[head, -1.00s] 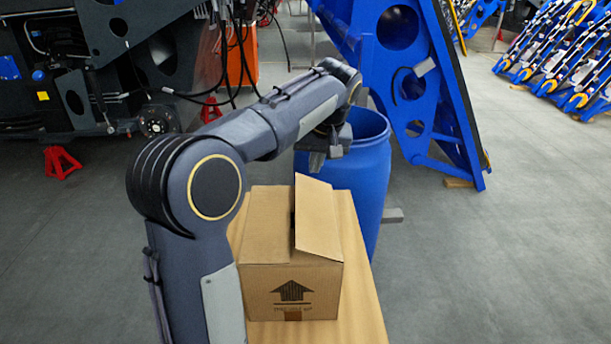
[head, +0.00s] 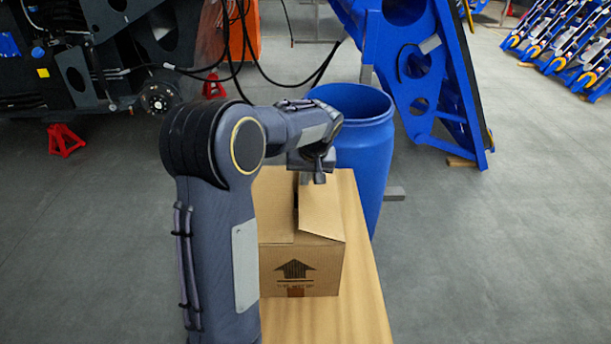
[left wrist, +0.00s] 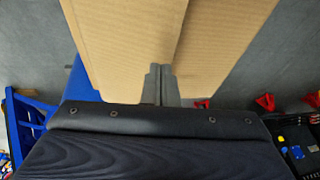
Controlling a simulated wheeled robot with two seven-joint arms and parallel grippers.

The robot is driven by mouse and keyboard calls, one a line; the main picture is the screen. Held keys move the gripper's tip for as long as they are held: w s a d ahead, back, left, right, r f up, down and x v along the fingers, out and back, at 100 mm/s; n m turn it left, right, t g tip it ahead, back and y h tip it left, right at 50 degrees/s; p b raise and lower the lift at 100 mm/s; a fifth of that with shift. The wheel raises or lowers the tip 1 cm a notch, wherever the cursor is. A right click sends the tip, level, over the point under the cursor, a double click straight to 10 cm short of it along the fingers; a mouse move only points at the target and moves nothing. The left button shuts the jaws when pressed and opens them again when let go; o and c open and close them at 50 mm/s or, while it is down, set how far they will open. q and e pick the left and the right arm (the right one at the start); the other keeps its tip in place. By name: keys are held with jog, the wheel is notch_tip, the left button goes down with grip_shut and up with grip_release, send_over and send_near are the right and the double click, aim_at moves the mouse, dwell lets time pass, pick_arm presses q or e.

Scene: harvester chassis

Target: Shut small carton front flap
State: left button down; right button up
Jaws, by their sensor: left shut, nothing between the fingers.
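The small brown carton (head: 300,268) stands on a wooden table, an arrow printed on its near side. Its left top flap (head: 274,212) lies about flat. Its right top flap (head: 322,212) is tilted up a little, with a dark gap between the two. I cannot tell which is the front flap. My left gripper (head: 312,179) is shut and empty, pointing down at the far end of the right flap. In the left wrist view its fingertips (left wrist: 160,72) overlap the cardboard near the seam; contact is unclear. The carton's far side is hidden. My right gripper is out of view.
The wooden table (head: 365,290) has bare room right of and in front of the carton. A blue barrel (head: 365,150) stands right behind it. A blue metal frame (head: 440,90) is beyond, and dark machinery (head: 75,85) with hanging hoses is at the back left.

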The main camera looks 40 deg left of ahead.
pick_arm(q)
jog(key=shift+f, duration=0.1)
jog(key=shift+s+f, duration=0.1)
jog(key=f+t+h+b, duration=0.1)
jog(key=b, duration=0.1)
jog(key=s+a+f+h+b, duration=0.1)
jog(key=f+b, duration=0.1)
jog(key=b, duration=0.1)
jog(key=a+f+t+h+b, duration=0.1)
jog(key=b, duration=0.1)
jog(key=shift+s+f+n+t, duration=0.3)
jog(key=shift+f, duration=0.05)
jog(key=shift+t+h+b, duration=0.3)
jog(key=shift+h+b, duration=0.1)
jog(key=shift+b, duration=0.2)
